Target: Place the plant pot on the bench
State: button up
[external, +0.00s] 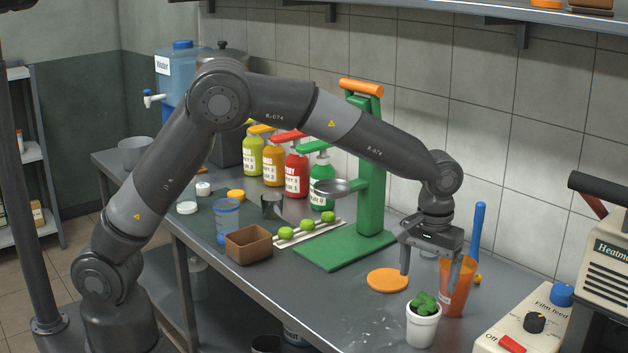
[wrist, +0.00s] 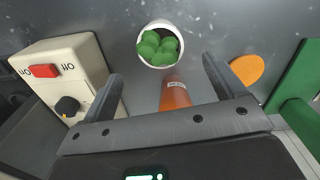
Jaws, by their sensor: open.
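The plant pot (external: 422,330) is white with a green plant in it. It stands upright on the grey metal bench (external: 350,315), near the front edge at the right. My gripper (external: 429,274) is open and empty, above the bench and just behind the pot in the external view. In the wrist view, the pot (wrist: 160,45) lies just beyond my open fingertips (wrist: 162,70), roughly centred between them. I cannot tell the exact height gap. An orange cup (external: 459,287) stands close behind the pot, and it shows between my fingers in the wrist view (wrist: 174,96).
An orange disc (external: 388,280) lies left of the pot. A green press (external: 372,195) stands further left. A cream film sealer (external: 530,325) is at the right, beside a blue stick (external: 479,228). A brown box (external: 248,246) and several sauce bottles stand further left.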

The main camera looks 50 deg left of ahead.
jog(key=shift+a+r, duration=0.2)
jog(key=shift+r, duration=0.15)
jog(key=s+a+r+t+h, duration=0.1)
jog(key=s+a+r, duration=0.3)
jog(key=a+r, duration=0.5)
jog(key=s+a+r+t, duration=0.1)
jog(key=s+a+r, duration=0.3)
jog(key=a, duration=1)
jog(key=s+a+m+t+y, duration=0.1)
jog(key=s+a+t, duration=0.2)
jog(key=s+a, duration=1.1)
jog(key=s, duration=0.4)
jog(key=shift+r+m+t, duration=0.3)
jog(key=shift+m, duration=0.1)
